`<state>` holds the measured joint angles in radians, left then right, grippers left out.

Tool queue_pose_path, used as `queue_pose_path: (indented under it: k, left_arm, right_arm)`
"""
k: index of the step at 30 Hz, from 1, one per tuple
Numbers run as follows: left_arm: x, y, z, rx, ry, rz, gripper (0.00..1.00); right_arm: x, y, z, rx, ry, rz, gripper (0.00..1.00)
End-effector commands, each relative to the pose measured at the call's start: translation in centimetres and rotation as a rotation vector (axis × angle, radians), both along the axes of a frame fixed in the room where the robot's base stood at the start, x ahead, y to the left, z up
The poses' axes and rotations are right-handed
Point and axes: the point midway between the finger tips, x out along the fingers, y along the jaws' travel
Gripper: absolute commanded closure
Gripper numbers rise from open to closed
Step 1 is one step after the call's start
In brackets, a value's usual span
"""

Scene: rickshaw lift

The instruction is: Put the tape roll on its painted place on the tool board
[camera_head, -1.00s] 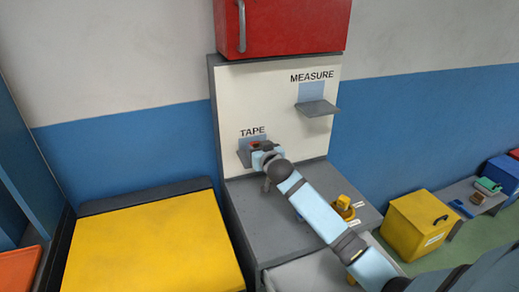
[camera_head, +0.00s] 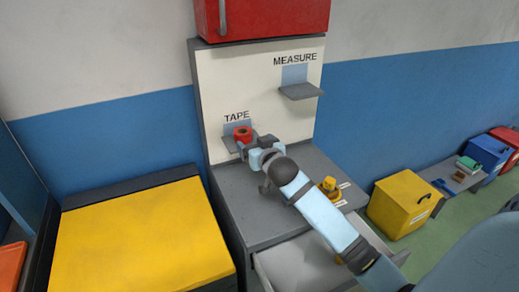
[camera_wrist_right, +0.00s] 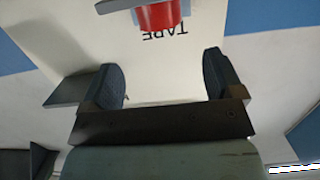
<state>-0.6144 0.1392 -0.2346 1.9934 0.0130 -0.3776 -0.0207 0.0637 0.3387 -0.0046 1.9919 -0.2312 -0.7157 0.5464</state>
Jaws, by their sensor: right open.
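The red tape roll (camera_head: 243,134) rests on the small grey shelf under the word TAPE on the tool board (camera_head: 226,85). It also shows in the right wrist view (camera_wrist_right: 160,16), apart from the fingers. The blue painted place (camera_head: 231,126) shows behind the roll. My right gripper (camera_head: 254,146) is just in front and to the right of the roll. In the right wrist view my right gripper (camera_wrist_right: 165,78) has its fingers wide apart with nothing between them. My left gripper is not in view.
The empty MEASURE shelf (camera_head: 301,91) juts out at upper right of the board. A yellow object (camera_head: 328,189) stands on the grey bench below. An open drawer (camera_head: 300,262) sticks out under the bench. A red cabinet (camera_head: 265,15) hangs above.

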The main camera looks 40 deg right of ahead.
Motion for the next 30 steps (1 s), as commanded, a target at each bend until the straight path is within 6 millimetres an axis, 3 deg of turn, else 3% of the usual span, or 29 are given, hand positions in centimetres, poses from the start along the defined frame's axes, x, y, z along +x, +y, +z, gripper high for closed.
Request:
queue_pose_path:
  k: [7, 25, 28, 30]
  left_arm:
    - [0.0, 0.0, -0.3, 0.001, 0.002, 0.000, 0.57]
    - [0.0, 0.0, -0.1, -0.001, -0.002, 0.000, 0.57]
    - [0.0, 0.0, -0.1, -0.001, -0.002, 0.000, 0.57]
    - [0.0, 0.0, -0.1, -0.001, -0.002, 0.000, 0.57]
  right_arm:
    - [-2.6, 0.7, 0.4, 0.001, 0.000, 0.000, 0.14]
    - [-2.8, 0.7, 0.4, 0.001, 0.003, 0.000, 0.14]
    - [-3.9, 1.4, -0.9, 0.001, 0.049, 0.001, 0.14]
    - [-5.7, 2.4, -2.9, 0.003, 0.127, 0.007, 0.14]
